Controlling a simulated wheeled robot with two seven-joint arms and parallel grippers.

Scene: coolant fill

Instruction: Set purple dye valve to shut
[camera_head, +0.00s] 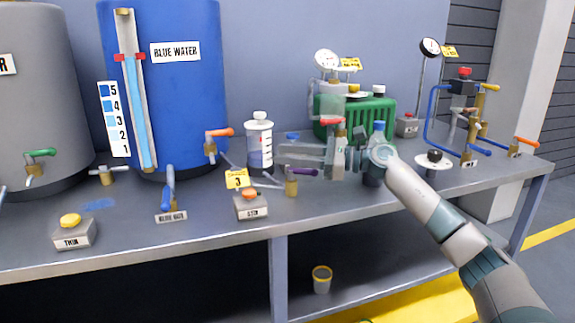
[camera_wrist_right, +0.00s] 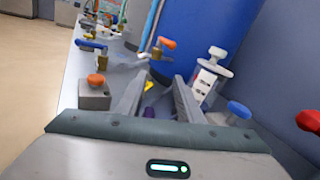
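The purple dye valve, a brass body (camera_head: 291,186) with a purple handle (camera_head: 303,171), stands on the bench right of the orange-button box. Its handle points to the right in the head view. My right gripper (camera_head: 281,160) reaches in from the right, with its fingers pointing left just behind and above the valve. In the right wrist view the two fingers (camera_wrist_right: 163,78) are apart with nothing held between them. A small yellow and dark patch shows in the gap; I cannot tell whether it includes the valve. My left gripper is not in view.
A dispenser with purple liquid (camera_head: 260,148) stands behind the valve. The orange-button box (camera_head: 250,205) and blue gate lever (camera_head: 169,190) are to the left. A blue water tank (camera_head: 185,90) and green box (camera_head: 365,112) stand behind. The bench's front strip is clear.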

